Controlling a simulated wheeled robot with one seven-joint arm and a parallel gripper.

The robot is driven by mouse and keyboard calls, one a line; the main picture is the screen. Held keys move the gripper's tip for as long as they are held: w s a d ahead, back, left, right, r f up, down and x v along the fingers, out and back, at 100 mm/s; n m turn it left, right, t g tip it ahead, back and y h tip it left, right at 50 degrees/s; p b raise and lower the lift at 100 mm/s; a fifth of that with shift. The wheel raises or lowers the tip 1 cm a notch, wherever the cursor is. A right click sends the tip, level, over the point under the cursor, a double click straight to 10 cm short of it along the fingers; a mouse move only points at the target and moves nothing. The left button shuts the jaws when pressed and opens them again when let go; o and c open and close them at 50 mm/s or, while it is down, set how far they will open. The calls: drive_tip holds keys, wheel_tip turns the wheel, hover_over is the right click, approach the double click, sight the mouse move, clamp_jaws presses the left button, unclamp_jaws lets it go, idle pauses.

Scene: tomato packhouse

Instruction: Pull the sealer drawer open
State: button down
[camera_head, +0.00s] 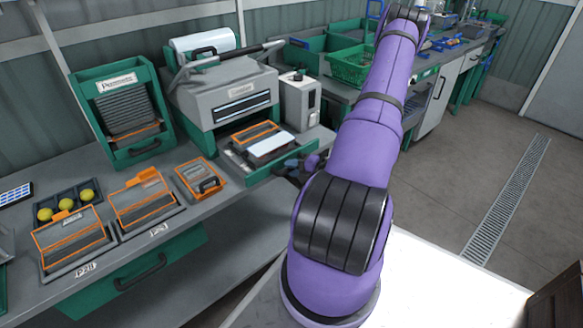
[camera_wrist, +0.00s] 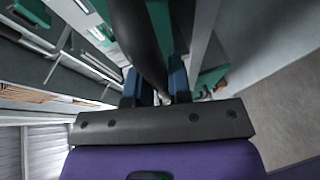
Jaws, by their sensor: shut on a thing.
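The grey sealer (camera_head: 225,92) stands on the bench in the head view. Its drawer (camera_head: 259,170) extends out in front of the body, with a green front and an orange-rimmed tray (camera_head: 254,134) and a white sheet (camera_head: 271,146) on top. My gripper (camera_head: 293,165) is at the drawer's front right, partly hidden by my own arm. In the wrist view its blue fingers (camera_wrist: 155,88) close on a dark bar (camera_wrist: 143,40), which looks like the drawer handle. The exact contact is hard to see.
Orange-framed trays (camera_head: 147,204) and a small orange case (camera_head: 199,180) lie left on the bench. A green rack (camera_head: 121,110) stands behind them. A white box unit (camera_head: 299,102) is right of the sealer. Green crates (camera_head: 352,68) are behind. Open floor (camera_head: 440,150) lies right.

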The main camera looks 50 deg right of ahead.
drive_tip(key=c, duration=1.1)
unclamp_jaws()
drive_tip(key=v, duration=1)
drive_tip(key=shift+s+r, duration=0.1)
drive_tip(key=shift+s, duration=0.3)
